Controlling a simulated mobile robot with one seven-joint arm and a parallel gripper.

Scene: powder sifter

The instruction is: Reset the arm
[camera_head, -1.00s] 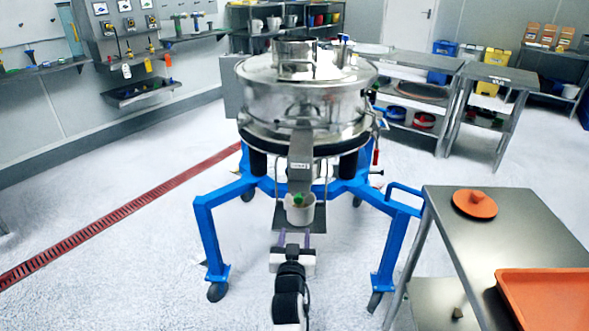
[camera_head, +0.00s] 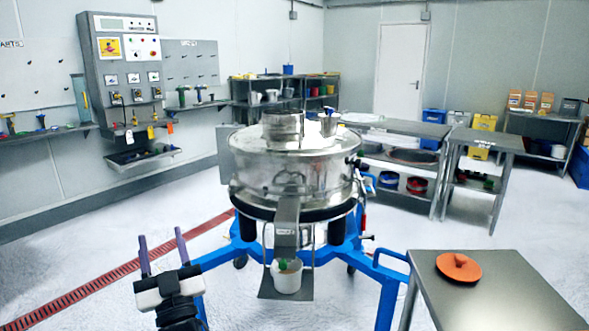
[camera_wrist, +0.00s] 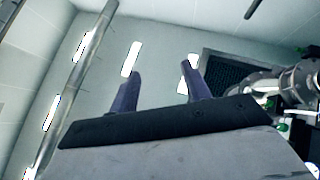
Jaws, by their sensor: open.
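My gripper (camera_head: 162,252) is at the lower left in the head view, its two purple fingers pointing up, apart and empty. It is to the left of the powder sifter (camera_head: 295,170), in front of its blue frame. In the wrist view my gripper (camera_wrist: 158,92) shows both fingers spread with nothing between them, facing the ceiling and its lights. The sifter is a steel drum on a blue wheeled frame. A white cup (camera_head: 287,277) with something green at its rim sits on a plate under the sifter's chute (camera_head: 286,222), clear of my gripper.
A steel table (camera_head: 500,300) with an orange lid (camera_head: 459,267) stands at the lower right. A control panel (camera_head: 128,75) and wall shelves are at the left. Steel benches (camera_head: 480,141) stand behind the sifter. A red floor grate (camera_head: 90,296) runs along the left.

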